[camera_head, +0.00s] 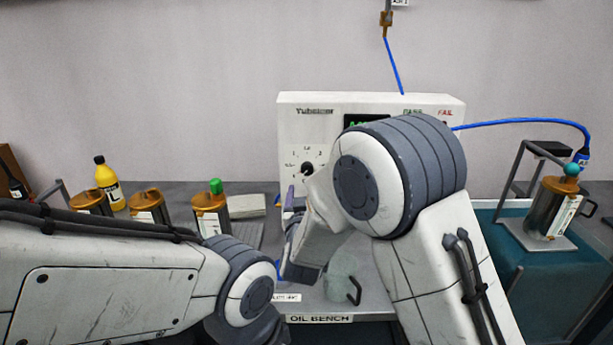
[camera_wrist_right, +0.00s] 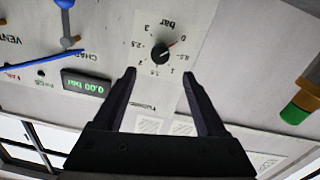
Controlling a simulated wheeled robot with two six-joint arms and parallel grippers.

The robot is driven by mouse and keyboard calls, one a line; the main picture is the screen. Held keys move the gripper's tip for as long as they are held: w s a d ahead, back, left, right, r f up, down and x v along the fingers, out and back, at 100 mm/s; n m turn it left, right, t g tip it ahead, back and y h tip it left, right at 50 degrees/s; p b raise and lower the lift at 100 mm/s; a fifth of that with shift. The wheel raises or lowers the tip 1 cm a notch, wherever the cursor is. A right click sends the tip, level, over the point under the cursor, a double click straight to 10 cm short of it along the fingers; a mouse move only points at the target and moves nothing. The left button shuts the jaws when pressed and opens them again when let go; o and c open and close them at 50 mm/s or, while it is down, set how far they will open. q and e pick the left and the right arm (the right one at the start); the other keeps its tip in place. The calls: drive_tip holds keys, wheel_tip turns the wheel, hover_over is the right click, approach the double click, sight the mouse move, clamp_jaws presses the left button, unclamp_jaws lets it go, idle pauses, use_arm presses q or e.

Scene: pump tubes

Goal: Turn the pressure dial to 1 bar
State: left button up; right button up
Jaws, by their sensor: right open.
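The pressure dial (camera_head: 306,169) is a black knob on the white panel of the test machine. It also shows in the right wrist view (camera_wrist_right: 160,54), upside down, with a scale from 0 to 3 bar around it. Its red mark points toward 0. The display (camera_wrist_right: 86,86) reads 0.00 bar. My right gripper (camera_wrist_right: 158,73) is open and empty, its two dark fingers facing the panel, with the dial just beyond and between the fingertips. In the head view my right arm hides part of the panel and display. My left gripper is out of the picture; only its arm shows.
Copper-topped canisters (camera_head: 146,208) and a yellow bottle (camera_head: 108,183) stand at the left. A canister (camera_head: 549,208) stands in a metal frame at the right. Blue hoses (camera_head: 520,121) run from the machine. A pale cup-like object (camera_head: 342,282) stands on the bench below my right arm.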

sight(307, 171)
drive_tip(key=w+p, duration=0.1)
drive_tip(key=w, duration=0.8)
drive_tip(key=shift+w+d, duration=0.15)
drive_tip(key=shift+w, duration=0.2)
clamp_jaws()
